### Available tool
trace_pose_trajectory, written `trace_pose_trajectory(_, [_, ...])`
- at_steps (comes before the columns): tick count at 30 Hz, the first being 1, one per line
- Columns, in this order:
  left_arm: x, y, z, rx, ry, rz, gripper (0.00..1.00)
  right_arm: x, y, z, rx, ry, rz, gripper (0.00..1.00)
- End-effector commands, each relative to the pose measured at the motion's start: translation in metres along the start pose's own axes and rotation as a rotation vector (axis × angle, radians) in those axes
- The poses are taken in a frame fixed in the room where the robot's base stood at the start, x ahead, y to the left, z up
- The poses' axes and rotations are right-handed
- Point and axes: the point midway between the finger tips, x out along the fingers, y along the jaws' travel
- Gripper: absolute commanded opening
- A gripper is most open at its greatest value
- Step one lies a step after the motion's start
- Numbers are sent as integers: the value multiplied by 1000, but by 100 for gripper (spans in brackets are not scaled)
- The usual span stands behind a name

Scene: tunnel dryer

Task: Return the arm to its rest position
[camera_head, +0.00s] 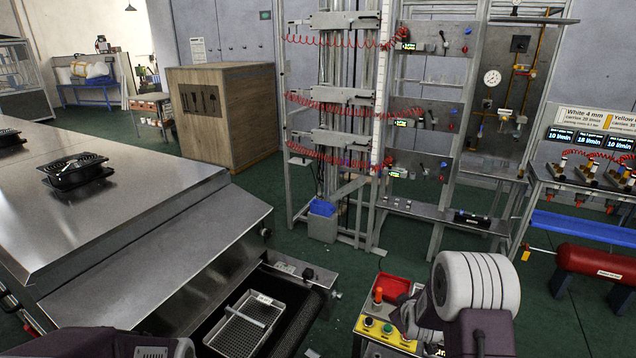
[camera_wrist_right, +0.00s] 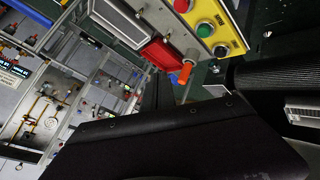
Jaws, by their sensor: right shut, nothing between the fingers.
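My right arm (camera_head: 472,300) comes in at the lower right of the head view, a white ringed joint with dark purple links. My right gripper (camera_head: 408,316) is partly hidden behind that arm, beside the yellow button panel (camera_head: 386,333). It is shut and holds nothing. In the right wrist view a dark part of my own arm or gripper fills the lower middle, and the fingertips cannot be made out. The yellow panel shows at the top of that view (camera_wrist_right: 222,38). Only a dark piece of my left arm shows at the lower left of the head view; its gripper is out of view.
The control box carries a red tray (camera_head: 396,286) and an orange-topped knob (camera_head: 378,296). A white wire basket (camera_head: 232,338) sits on the dark conveyor (camera_head: 290,325) at the steel dryer (camera_head: 110,200). Metal racks (camera_head: 350,130) stand behind; a red tank (camera_head: 595,262) is right. Green floor lies between.

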Motion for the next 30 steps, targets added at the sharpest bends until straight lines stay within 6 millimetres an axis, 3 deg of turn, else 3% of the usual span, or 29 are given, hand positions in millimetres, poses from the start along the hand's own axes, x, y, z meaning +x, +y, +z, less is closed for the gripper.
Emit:
trace_pose_trajectory(1, [0,0,0,0,0,0,33,-18,7,-32,-19,60,17,0])
trace_pose_trajectory(3, [0,0,0,0,0,0,33,-56,3,-70,-46,122,-1,0])
trace_pose_trajectory(5, [0,0,0,0,0,0,33,-89,-16,-81,-25,119,-71,0])
trace_pose_trajectory(8, [0,0,0,0,0,0,33,-146,-62,-62,77,11,-235,0])
trace_pose_trajectory(9, [0,0,0,0,0,0,33,-166,-79,-44,128,-62,-293,0])
trace_pose_trajectory(13, [0,0,0,0,0,0,33,-211,-120,22,290,-338,-409,0])
trace_pose_trajectory(15, [0,0,0,0,0,0,33,-227,-134,51,357,-474,-436,0])
trace_pose_trajectory(18, [0,0,0,0,0,0,33,-245,-145,76,443,-620,-444,0])
trace_pose_trajectory(30, [0,0,0,0,0,0,33,-249,-146,81,504,-665,-431,0])
